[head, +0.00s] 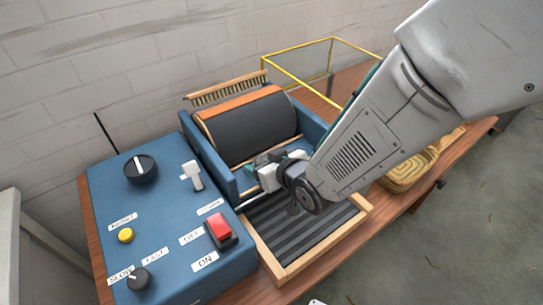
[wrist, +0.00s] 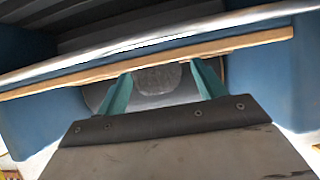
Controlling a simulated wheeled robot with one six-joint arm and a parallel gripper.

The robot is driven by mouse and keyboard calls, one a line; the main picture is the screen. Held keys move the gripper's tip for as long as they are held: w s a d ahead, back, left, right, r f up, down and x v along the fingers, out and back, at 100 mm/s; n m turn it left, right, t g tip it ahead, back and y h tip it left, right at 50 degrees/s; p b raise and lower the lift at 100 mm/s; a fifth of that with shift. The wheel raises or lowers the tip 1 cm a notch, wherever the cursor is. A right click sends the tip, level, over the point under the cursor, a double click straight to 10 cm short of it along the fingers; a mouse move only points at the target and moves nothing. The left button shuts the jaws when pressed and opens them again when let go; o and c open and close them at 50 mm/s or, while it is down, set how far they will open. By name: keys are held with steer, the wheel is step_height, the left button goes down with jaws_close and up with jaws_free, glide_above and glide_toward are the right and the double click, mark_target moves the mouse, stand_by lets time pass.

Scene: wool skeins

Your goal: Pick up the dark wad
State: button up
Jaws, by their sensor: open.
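My gripper (wrist: 160,68) is open in the wrist view, with its two teal fingers spread apart. A dark grey mottled rounded patch (wrist: 158,79), which looks like the dark wad, shows between the fingers, beyond them and partly under a wooden strip. I cannot tell whether the fingers touch it. In the head view my gripper (head: 262,160) is low at the front of the blue carding machine (head: 312,124), beside its dark drum (head: 250,128). The wad cannot be made out in the head view; the gripper and arm cover that area.
A wood-framed ribbed tray (head: 268,255) lies in front of the machine. A blue control box (head: 165,215) with knobs and a red switch (head: 219,229) stands at left. A yellow-edged clear case (head: 300,68) is behind. A coiled yellowish skein (head: 405,174) lies at right.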

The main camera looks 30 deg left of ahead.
steer(key=c, duration=1)
steer(key=shift+c, duration=0.2)
